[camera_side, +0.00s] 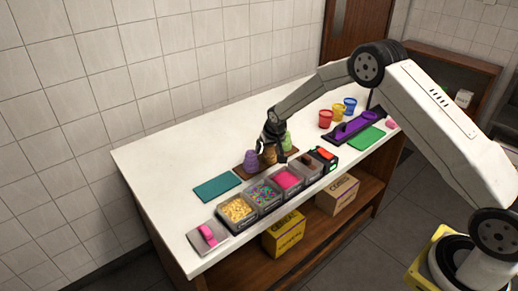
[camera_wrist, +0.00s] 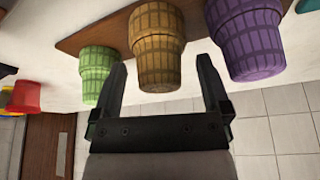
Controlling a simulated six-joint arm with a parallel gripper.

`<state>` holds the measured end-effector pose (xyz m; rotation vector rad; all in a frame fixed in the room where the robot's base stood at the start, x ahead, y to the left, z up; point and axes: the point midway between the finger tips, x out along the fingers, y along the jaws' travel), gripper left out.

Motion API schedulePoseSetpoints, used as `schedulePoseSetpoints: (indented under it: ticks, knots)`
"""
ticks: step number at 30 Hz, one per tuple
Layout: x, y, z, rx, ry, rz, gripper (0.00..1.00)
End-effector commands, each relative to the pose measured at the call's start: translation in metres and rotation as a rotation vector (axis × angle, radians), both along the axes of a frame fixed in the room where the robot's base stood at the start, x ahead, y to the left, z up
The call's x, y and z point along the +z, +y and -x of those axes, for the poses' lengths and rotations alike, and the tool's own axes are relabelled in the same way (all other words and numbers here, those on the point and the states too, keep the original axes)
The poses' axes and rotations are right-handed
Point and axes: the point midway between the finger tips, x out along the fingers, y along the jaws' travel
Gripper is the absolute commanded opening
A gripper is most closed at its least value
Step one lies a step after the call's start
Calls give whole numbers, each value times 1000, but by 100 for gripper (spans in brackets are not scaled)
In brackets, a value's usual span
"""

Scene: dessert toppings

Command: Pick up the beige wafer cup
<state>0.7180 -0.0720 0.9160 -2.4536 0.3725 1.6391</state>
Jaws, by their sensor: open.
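The beige wafer cup (camera_wrist: 157,50) shows as a tan-brown ribbed cup in the middle of the wrist view, between a green cup (camera_wrist: 96,72) on the left and a purple cup (camera_wrist: 245,40) on the right. In the side view the beige cup (camera_side: 270,157) stands in the same row, partly hidden by my gripper (camera_side: 269,143). In the wrist view my gripper (camera_wrist: 161,66) is open, with one finger on each side of the beige cup's near end in the picture. No contact with the cup is visible.
The cups stand on a brown board (camera_wrist: 85,38). Several topping bins, including one with pink topping (camera_side: 287,179), line the counter's front edge. A teal mat (camera_side: 217,187) lies left of the cups. Red, yellow and blue cups (camera_side: 350,106) stand farther right. The counter behind the row is clear.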

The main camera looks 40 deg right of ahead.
Motion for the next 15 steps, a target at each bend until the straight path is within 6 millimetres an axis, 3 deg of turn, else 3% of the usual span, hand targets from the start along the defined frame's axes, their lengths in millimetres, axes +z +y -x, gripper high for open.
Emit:
schedulePoseSetpoints:
  ticks: [1,6,8,15]
  knots:
    - [0,0,0,0,0,0,91]
    - [0,0,0,0,0,0,37]
    - [0,0,0,0,0,0,21]
    - [0,0,0,0,0,0,21]
